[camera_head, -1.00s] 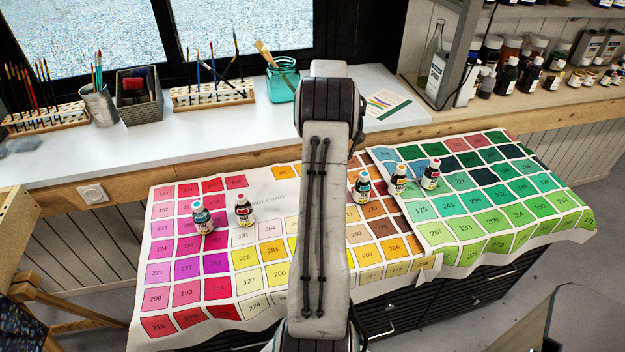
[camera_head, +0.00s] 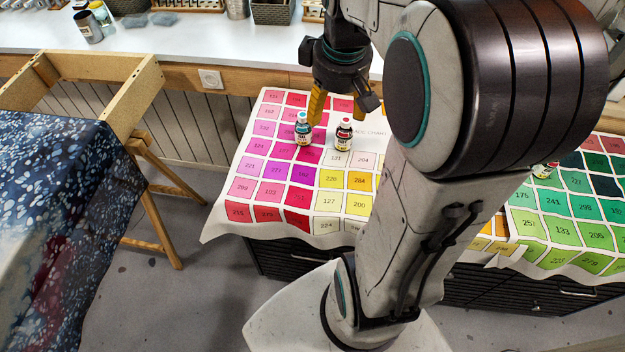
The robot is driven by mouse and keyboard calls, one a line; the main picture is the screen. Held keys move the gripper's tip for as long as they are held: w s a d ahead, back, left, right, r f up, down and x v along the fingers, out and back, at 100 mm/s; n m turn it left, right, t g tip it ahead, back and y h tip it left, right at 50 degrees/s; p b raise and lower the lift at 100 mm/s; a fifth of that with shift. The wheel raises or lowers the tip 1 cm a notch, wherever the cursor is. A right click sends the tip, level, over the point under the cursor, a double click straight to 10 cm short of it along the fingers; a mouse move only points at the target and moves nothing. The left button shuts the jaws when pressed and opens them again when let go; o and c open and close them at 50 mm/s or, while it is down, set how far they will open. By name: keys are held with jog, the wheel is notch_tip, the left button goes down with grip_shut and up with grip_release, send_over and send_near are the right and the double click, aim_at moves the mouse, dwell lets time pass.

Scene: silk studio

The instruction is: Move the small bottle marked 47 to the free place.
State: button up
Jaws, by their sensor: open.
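Small paint bottles stand upright on the colour chart (camera_head: 222,228), a cloth of numbered squares. A teal-capped bottle (camera_head: 303,132) stands on the pink squares, and a red-capped bottle (camera_head: 344,136) stands just right of it. Another red-capped bottle (camera_head: 545,170) shows on the green chart at the right, partly hidden by my arm. The bottle labels are too small to read, so I cannot tell which is 47. My gripper (camera_head: 343,106) is open and empty, pointing down above and behind the two left bottles, with a yellow finger close to the teal cap. My arm hides the middle of the chart.
The white worktop (camera_head: 250,42) runs behind the charts, with a grey basket (camera_head: 272,11) at its back. A wooden frame (camera_head: 150,95) with dark blue speckled fabric (camera_head: 75,200) stands at the left. The lower-left chart squares are clear.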

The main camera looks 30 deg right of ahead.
jog(key=s+a+f+m+t, duration=0.1)
jog(key=s+a+f, duration=0.1)
jog(key=s+a, duration=0.9)
jog(key=shift+s+a+m+t+y, duration=0.3)
jog(key=shift+s+m+y, duration=0.05)
jog(key=shift+m+y, duration=0.05)
